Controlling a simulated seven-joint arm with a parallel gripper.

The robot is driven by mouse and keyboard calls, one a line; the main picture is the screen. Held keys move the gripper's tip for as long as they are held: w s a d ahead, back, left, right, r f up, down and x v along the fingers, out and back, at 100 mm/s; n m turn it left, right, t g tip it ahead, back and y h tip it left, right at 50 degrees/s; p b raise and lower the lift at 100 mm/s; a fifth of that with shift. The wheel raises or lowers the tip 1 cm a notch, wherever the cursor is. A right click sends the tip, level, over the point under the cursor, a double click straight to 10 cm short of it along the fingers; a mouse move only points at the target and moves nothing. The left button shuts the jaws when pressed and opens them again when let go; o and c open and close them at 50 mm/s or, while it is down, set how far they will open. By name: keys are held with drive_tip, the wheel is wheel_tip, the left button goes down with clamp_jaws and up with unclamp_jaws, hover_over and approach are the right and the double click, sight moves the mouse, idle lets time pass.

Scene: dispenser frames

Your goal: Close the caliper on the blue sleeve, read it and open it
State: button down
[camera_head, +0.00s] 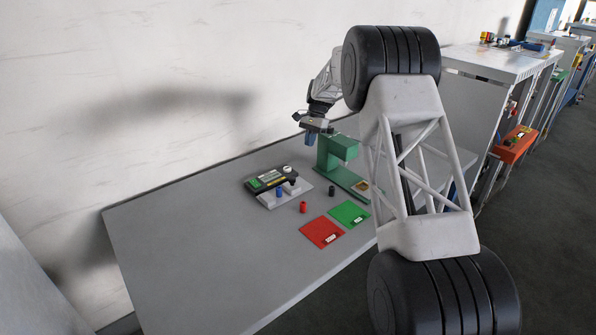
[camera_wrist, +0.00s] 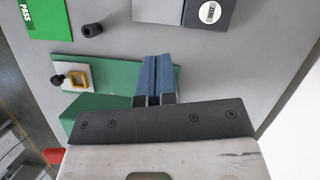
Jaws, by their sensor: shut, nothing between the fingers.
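The caliper (camera_head: 262,181) is a dark device with a small green panel, lying on a light grey base (camera_head: 272,202) on the table. The blue sleeve (camera_head: 280,192) stands upright at its front side. I cannot tell whether the caliper's jaws touch the sleeve. My gripper (camera_head: 310,142) is raised behind and to the right of the caliper, beside the green stand. Its blue fingers (camera_wrist: 157,62) are shut together with nothing between them. In the wrist view part of a grey block (camera_wrist: 158,10) shows at the top edge; the blue sleeve is not visible there.
A green stand (camera_head: 335,150) rises right of the caliper. A red sleeve (camera_head: 303,208) and a black sleeve (camera_head: 332,191) stand on the table. A red mat (camera_head: 315,232) and a green mat (camera_head: 347,211) lie in front. The table's left side is clear.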

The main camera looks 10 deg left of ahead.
approach(288, 186)
drive_tip(key=w+d+f, duration=0.1)
drive_tip(key=w+f, duration=0.1)
drive_tip(key=w+d+f, duration=0.2)
drive_tip(key=shift+d+f, duration=0.15)
drive_tip(key=shift+d, duration=0.1)
drive_tip(key=shift+s+a, duration=0.5)
drive_tip(key=shift+s, duration=0.35)
drive_tip(key=shift+s+a, duration=0.45)
drive_tip(key=shift+s, duration=0.4)
drive_tip(key=shift+s+a, duration=1.7)
